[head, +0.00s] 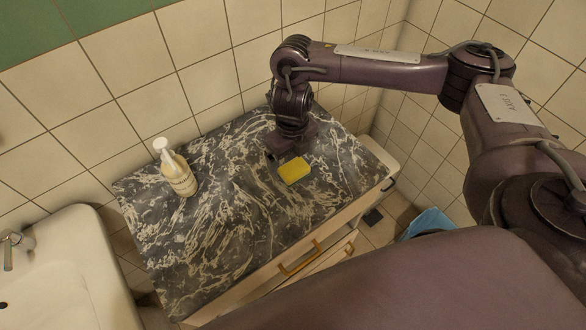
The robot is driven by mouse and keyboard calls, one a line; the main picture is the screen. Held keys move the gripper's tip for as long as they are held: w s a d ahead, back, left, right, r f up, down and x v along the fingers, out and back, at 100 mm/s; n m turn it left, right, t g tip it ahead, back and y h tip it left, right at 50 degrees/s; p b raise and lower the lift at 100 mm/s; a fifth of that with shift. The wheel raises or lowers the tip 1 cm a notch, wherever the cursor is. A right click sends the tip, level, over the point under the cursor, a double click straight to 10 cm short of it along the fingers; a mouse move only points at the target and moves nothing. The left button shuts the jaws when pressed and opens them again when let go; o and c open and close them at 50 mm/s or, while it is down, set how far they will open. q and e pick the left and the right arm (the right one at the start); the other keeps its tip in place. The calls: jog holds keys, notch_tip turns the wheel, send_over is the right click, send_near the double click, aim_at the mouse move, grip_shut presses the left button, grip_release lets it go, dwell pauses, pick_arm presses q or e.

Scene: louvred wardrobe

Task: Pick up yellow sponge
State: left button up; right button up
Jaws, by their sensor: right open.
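A yellow sponge (294,171) lies flat on the dark marbled top (235,230) of a low cabinet. My right gripper (279,155) points down just behind and to the left of the sponge, close to the top. It is open, with no object visible in it. Its fingertips are small and dark here, so I cannot tell whether they touch the sponge. My left gripper is not in view.
A soap bottle with a white pump (178,170) stands upright at the left of the top. A white sink (70,270) is at the far left. Tiled walls (210,70) close off the back. The front of the top is clear.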

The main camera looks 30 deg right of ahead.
aim_at(294, 167)
notch_tip(294, 167, down, 2)
jog(key=shift+s+d+f, duration=0.1)
jog(key=shift+d+f, duration=0.05)
jog(key=shift+f, duration=0.05)
notch_tip(294, 167, down, 3)
jog(key=shift+r+b, duration=0.15)
jog(key=shift+b, duration=0.3)
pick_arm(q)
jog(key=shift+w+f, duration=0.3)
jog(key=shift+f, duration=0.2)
pick_arm(e)
jog(key=c, duration=1)
jog(key=shift+r, duration=0.2)
jog(key=shift+c, duration=0.2)
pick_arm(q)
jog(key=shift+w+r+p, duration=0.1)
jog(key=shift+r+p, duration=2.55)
pick_arm(e)
notch_tip(294, 167, up, 20)
jog(key=shift+f, duration=0.15)
